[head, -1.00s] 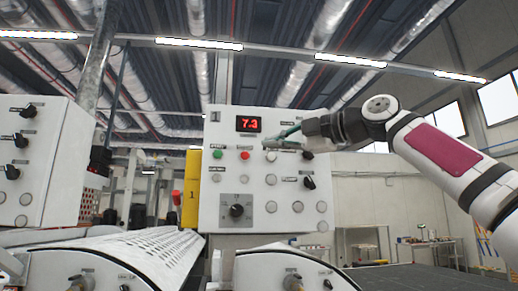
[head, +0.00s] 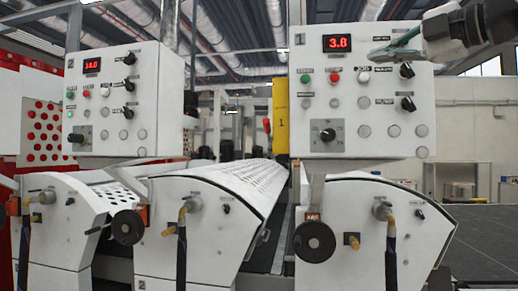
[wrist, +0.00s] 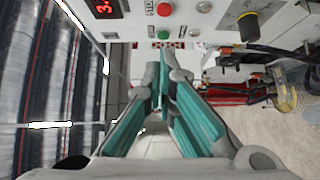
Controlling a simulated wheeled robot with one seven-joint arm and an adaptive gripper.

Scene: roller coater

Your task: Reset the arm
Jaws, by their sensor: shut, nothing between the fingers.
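My gripper (head: 392,46) is at the upper right of the head view, in front of the top right part of control panel 1 (head: 320,95). Only its tip and wrist show there; the rest of my arm is out of the picture. In the wrist view my gripper (wrist: 163,75) has its teal fingers together with nothing between them. The panel's face lies beyond the fingertips, with a red button (wrist: 164,9) and a green button (wrist: 163,33) near the top. I cannot tell the exact gap to the panel.
Panel 1 shows a red display (head: 337,43) reading about 3.8. Panel 2 (head: 110,105) stands at the left. Rollers with handwheels (head: 314,241) and hoses (head: 391,250) stand below the panels. A dark table surface (head: 490,225) lies at the right.

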